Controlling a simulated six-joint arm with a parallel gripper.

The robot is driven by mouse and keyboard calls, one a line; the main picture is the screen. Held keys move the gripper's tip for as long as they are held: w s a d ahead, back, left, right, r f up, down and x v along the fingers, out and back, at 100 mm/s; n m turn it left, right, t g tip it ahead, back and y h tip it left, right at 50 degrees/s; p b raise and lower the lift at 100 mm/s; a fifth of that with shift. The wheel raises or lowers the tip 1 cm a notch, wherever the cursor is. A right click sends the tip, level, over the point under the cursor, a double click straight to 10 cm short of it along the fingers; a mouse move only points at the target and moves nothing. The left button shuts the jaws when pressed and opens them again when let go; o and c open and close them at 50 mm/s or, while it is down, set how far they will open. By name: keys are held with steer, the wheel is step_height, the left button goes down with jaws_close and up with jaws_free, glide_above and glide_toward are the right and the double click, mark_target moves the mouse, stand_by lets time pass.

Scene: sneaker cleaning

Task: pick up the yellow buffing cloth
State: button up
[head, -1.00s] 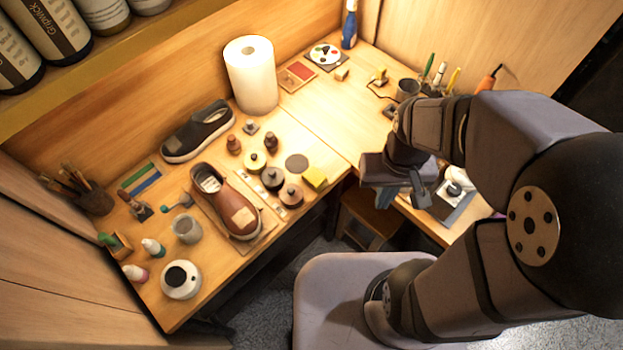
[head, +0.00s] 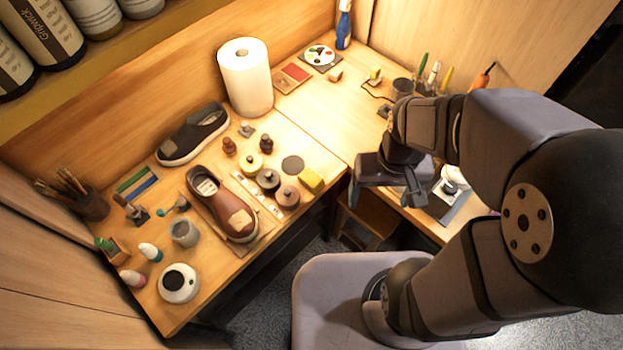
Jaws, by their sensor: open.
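The yellow buffing cloth (head: 311,180) is a small, folded, block-like piece. It lies near the front edge of the left bench section, just right of the round tins. My gripper (head: 382,196) is to the right of the cloth, above the bench's inner corner and apart from it. Its jaws are spread with nothing visible between them, and they point down and toward the camera. The cloth is in plain sight and nothing covers it.
Round tins (head: 268,179) stand close left of the cloth. A brown shoe (head: 219,208), a dark shoe (head: 193,133) and a paper roll (head: 246,78) stand farther left and back. A stool (head: 366,219) sits below my gripper. The bench behind the cloth is mostly clear.

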steer(key=m+t+h+b, duration=0.1)
steer(key=m+b, duration=0.8)
steer(key=b, duration=0.3)
glide_above(311, 178)
steer(key=f, duration=0.9)
steer(key=s+f, duration=0.1)
steer(key=f, duration=0.4)
steer(key=shift+a+f, duration=0.25)
steer(key=shift+f, duration=0.05)
steer(key=shift+w+a+f, duration=0.1)
steer(key=shift+w+a, duration=0.1)
steer(key=shift+a, duration=0.1)
steer(key=shift+d+f+p, duration=0.2)
steer(key=shift+f+p, duration=0.05)
steer(key=shift+f, duration=0.6)
steer(key=shift+d+f+p, duration=0.15)
steer(key=shift+f+p, duration=0.05)
steer(key=shift+f, duration=0.6)
steer(key=shift+w+d+f+p, duration=0.1)
steer(key=shift+w+f+p, duration=0.15)
steer(key=shift+f, duration=0.75)
steer(key=shift+w+d+f+p, duration=0.1)
steer(key=shift+f+p, duration=0.15)
steer(key=shift+f, duration=0.7)
steer(key=shift+c, duration=0.7)
steer(key=c, duration=1)
